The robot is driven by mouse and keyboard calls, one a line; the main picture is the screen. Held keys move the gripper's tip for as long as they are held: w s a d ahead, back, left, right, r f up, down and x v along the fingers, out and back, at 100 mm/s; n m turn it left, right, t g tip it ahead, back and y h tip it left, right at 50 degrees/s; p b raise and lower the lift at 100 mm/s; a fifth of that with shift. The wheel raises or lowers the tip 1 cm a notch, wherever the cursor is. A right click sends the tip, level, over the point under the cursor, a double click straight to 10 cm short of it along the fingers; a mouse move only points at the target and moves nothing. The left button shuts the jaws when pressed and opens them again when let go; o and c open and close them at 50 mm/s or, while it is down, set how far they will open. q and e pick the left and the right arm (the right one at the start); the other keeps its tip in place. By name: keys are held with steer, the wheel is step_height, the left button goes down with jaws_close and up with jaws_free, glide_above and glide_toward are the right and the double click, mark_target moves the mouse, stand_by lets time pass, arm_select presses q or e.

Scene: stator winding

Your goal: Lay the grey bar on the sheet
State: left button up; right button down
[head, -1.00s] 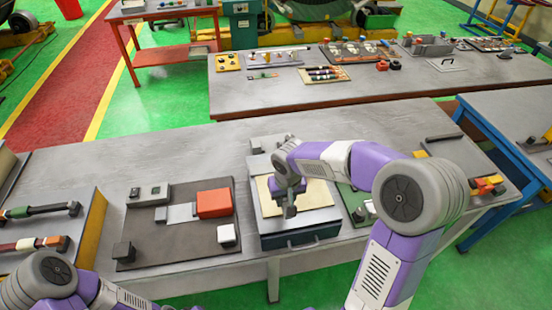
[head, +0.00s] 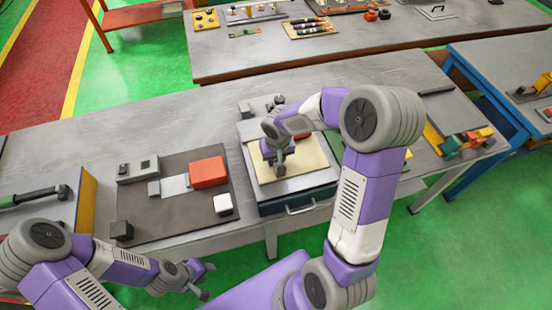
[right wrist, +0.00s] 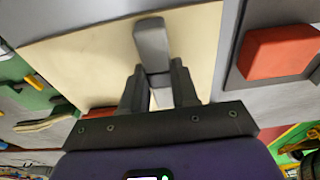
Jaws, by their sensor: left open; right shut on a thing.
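The sheet (head: 300,172) is cream and lies flat on a grey box top on the bench. It fills much of the right wrist view (right wrist: 90,65). My right gripper (head: 275,152) is over the left part of the sheet, pointing down. In the right wrist view its fingers (right wrist: 155,88) are shut on the grey bar (right wrist: 152,42), a short light-grey block. The bar (head: 280,171) is over the sheet; I cannot tell whether it touches it. My left gripper (head: 205,281) is open and empty in front of the bench's front edge, away from the sheet.
A dark mat (head: 180,222) left of the box carries a red block (head: 209,172), a white cube (head: 223,204) and grey blocks. A small dark bar (head: 436,91) lies at the bench's right. Bare bench top lies behind the mat.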

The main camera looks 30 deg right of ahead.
steer(key=shift+w+f, duration=0.15)
steer(key=shift+f, duration=0.1)
steer(key=shift+f+b, duration=0.2)
steer(key=shift+b, duration=0.1)
steer(key=c, duration=0.8)
jaws_free()
steer(key=shift+c, duration=0.2)
steer(key=shift+r, duration=0.1)
steer(key=shift+r, duration=0.1)
